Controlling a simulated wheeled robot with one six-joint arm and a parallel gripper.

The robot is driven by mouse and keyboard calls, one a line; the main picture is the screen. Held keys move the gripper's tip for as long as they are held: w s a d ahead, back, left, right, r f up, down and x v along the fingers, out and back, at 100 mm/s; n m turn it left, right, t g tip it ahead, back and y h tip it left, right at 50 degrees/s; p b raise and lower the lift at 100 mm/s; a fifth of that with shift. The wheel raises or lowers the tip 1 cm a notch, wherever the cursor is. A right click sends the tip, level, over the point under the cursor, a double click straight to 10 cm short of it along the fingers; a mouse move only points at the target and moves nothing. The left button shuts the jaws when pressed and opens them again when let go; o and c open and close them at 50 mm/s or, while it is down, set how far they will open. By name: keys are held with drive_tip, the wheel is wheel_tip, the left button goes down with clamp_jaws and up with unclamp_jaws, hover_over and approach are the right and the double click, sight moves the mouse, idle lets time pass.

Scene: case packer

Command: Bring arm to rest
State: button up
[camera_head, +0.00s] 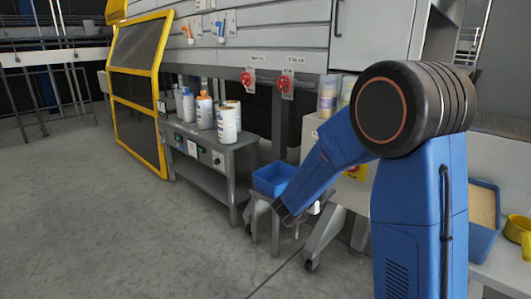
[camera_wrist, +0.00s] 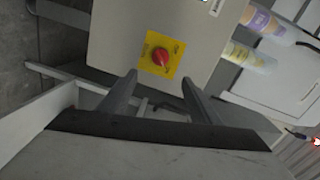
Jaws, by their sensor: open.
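My gripper (camera_wrist: 159,82) shows in the wrist view with its two dark fingers apart and nothing between them. Beyond the fingertips is a grey box (camera_wrist: 112,42) with a red knob (camera_wrist: 160,57) on a yellow plate. I see no contact between the fingers and the box. In the head view my blue arm (camera_head: 335,160) is bent at a large black joint and slopes down to the left. Its lower end is near a blue bin (camera_head: 272,179). The fingers cannot be made out clearly in the head view.
A grey bench (camera_head: 218,160) holds several bottles (camera_head: 227,122). At the right are a blue tray (camera_head: 484,208) and a yellow cup (camera_head: 519,234). Open floor (camera_head: 110,220) is at left.

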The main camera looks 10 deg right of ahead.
drive_tip(key=s+a+r+n+t+y, duration=0.1)
drive_tip(key=s+a+r+n+y, duration=0.25)
drive_tip(key=a+n+y, duration=0.3)
drive_tip(key=s+a+r+n+t+y, duration=0.2)
drive_tip(key=s+a+r+n+y, duration=0.1)
drive_tip(key=a+r+n+y, duration=0.25)
drive_tip(key=s+a+f+n+g+y, duration=0.1)
drive_tip(key=s+f+n+g+y, duration=0.1)
drive_tip(key=s+n, duration=0.5)
drive_tip(key=s+a+f+n+g+y, duration=0.1)
drive_tip(key=s+n+g, duration=0.2)
drive_tip(key=s, duration=0.8)
drive_tip(key=s+d+f+n+g+h, duration=0.1)
drive_tip(key=s+d+f+n+g, duration=0.1)
drive_tip(key=s, duration=0.6)
drive_tip(key=s+d+f+n+g, duration=0.1)
drive_tip(key=s+d+f+n, duration=0.1)
drive_tip(key=s, duration=0.7)
drive_tip(key=shift+d+f+g+h, duration=0.2)
drive_tip(key=shift+d+g+h, duration=0.2)
drive_tip(key=shift+d, duration=0.45)
